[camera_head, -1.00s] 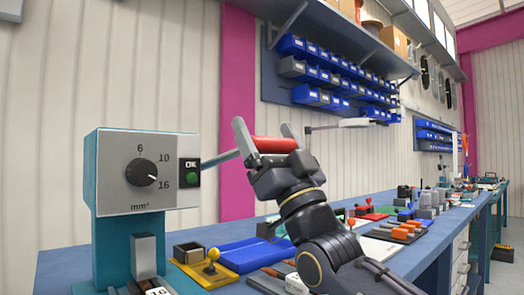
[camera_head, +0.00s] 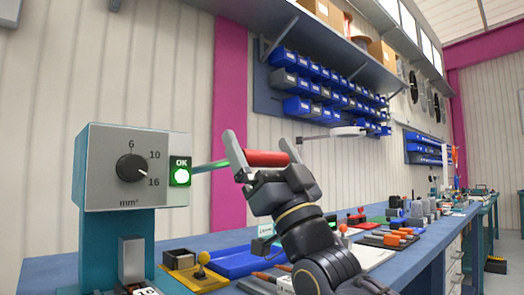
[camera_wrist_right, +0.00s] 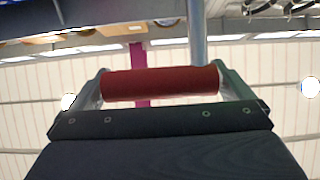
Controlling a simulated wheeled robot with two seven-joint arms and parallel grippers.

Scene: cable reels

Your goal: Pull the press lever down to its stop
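The press is a grey box (camera_head: 108,188) with a black dial and a green OK lamp (camera_head: 181,177), which is brightly lit, on a teal column. Its lever (camera_head: 208,165) runs right from the box, almost level, to a red handle (camera_head: 267,158). My right gripper (camera_head: 262,152) has its fingers spread wide, one near each end of the handle, which lies across between them. In the right wrist view the red handle (camera_wrist_right: 160,83) fills most of the gap between the fingers; firm contact cannot be told. My left gripper is out of view.
The blue bench (camera_head: 55,275) runs back to the right. Blue bins (camera_head: 297,107) and a shelf are on the wall behind.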

